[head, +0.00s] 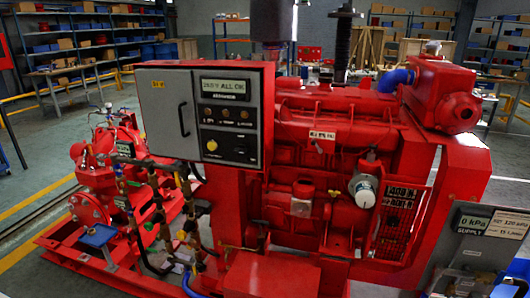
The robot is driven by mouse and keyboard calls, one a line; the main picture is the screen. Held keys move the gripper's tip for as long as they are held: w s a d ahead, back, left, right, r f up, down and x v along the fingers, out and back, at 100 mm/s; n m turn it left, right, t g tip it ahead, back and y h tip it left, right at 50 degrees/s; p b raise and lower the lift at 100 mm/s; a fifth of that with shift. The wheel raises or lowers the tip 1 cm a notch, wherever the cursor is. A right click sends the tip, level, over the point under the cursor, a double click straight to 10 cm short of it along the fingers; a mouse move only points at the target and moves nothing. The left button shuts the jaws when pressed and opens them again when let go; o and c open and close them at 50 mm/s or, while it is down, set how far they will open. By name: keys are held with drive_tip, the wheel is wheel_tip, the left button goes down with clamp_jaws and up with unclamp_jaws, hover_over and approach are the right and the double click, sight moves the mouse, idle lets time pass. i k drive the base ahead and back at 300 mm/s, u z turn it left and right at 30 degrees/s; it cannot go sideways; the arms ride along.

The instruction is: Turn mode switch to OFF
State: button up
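The red control cabinet (268,80) stands at the left end of the red diesel engine. Its grey front (165,85) faces me. A black plate (228,135) sits low on the right of that front, with a small pale round mark or knob (212,145) at its left. This plate may carry the mode switch, but the lettering and any pointer position are too small to read. My gripper is not in view.
Red pump and pipework (98,170) stand at left on a red base frame (70,255). A grey box with a "0 kPa" display (480,219) is at lower right. Shelves (80,35) and a bench line the back. Grey floor is open at far left.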

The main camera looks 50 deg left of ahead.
sight(241, 148)
drive_tip(key=z, duration=0.3)
drive_tip(key=k, duration=1.3)
drive_tip(key=u, duration=1.85)
drive_tip(key=i, duration=0.5)
drive_tip(key=u, duration=0.1)
